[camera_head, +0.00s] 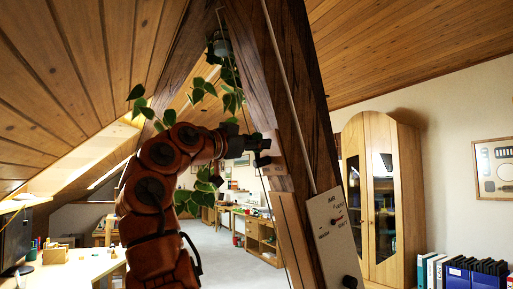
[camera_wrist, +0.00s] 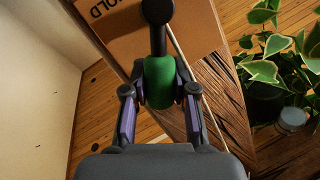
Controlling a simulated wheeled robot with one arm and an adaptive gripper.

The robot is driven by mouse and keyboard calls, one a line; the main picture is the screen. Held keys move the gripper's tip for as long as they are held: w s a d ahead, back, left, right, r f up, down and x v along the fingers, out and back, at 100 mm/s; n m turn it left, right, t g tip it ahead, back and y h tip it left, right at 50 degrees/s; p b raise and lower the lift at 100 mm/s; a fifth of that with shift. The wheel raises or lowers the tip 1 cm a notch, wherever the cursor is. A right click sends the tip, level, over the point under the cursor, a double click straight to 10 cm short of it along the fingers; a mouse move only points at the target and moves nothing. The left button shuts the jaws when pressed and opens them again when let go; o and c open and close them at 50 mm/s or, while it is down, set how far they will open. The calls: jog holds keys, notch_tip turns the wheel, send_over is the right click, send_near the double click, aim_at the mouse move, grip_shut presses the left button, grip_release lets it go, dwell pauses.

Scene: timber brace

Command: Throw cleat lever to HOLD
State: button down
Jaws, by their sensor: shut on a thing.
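The cleat lever shows in the wrist view as a black arm with a round black end (camera_wrist: 157,12) and a green cylindrical grip (camera_wrist: 160,82). It lies over a light wooden plate (camera_wrist: 120,38) on the dark timber brace. Lettering reading "OLD" is on the plate, left of the lever's round end; its first letter is not clear. My gripper (camera_wrist: 160,104) is shut on the green grip, one finger on each side. In the head view my gripper (camera_head: 262,152) is at the brace (camera_head: 285,110); the lever cannot be made out clearly there.
A pale cord (camera_head: 288,90) runs along the brace. A white panel (camera_head: 333,225) with markings and a dark knob is lower on it. A leafy hanging plant (camera_head: 230,100) is close to my arm and shows at right in the wrist view (camera_wrist: 275,75).

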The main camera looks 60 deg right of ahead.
jog(key=shift+s+a+f+m+h+b, duration=0.15)
jog(key=shift+s+f+m+h+b, duration=0.15)
jog(key=shift+m+b, duration=0.35)
jog(key=c, duration=0.9)
grip_release()
jog(key=shift+r, duration=0.1)
jog(key=shift+a, duration=0.1)
jog(key=v, duration=1.1)
jog(key=shift+a, duration=0.4)
jog(key=shift+w+t, duration=0.1)
jog(key=shift+t, duration=0.2)
